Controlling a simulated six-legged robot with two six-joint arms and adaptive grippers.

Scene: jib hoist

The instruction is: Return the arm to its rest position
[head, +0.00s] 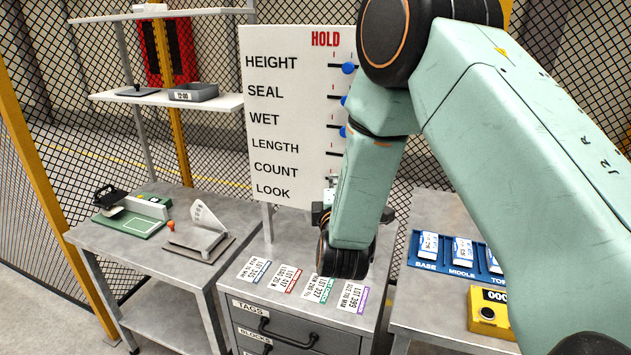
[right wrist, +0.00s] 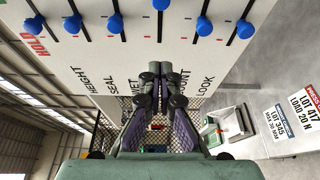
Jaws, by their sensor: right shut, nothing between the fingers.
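My right arm comes in from the right in the head view and reaches across the workbench to the white board (head: 290,110). My right gripper (head: 328,196) is mostly hidden behind its own wrist there, low in front of the board. In the right wrist view the right gripper (right wrist: 152,74) is shut and empty, its fingers together in front of the board's lettering. The board has the rows HEIGHT, SEAL, WET, LENGTH, COUNT and LOOK under a red HOLD. Blue knobs (head: 348,68) sit on its slots; several show in the wrist view. My left gripper is not in view.
Lot tags (head: 254,270) lie on the drawer cabinet (head: 300,327) below the wrist. A blue tray (head: 445,262) and a yellow device (head: 488,312) stand at right, near my arm. A left table (head: 150,240) holds small fixtures. Wire mesh fencing stands behind.

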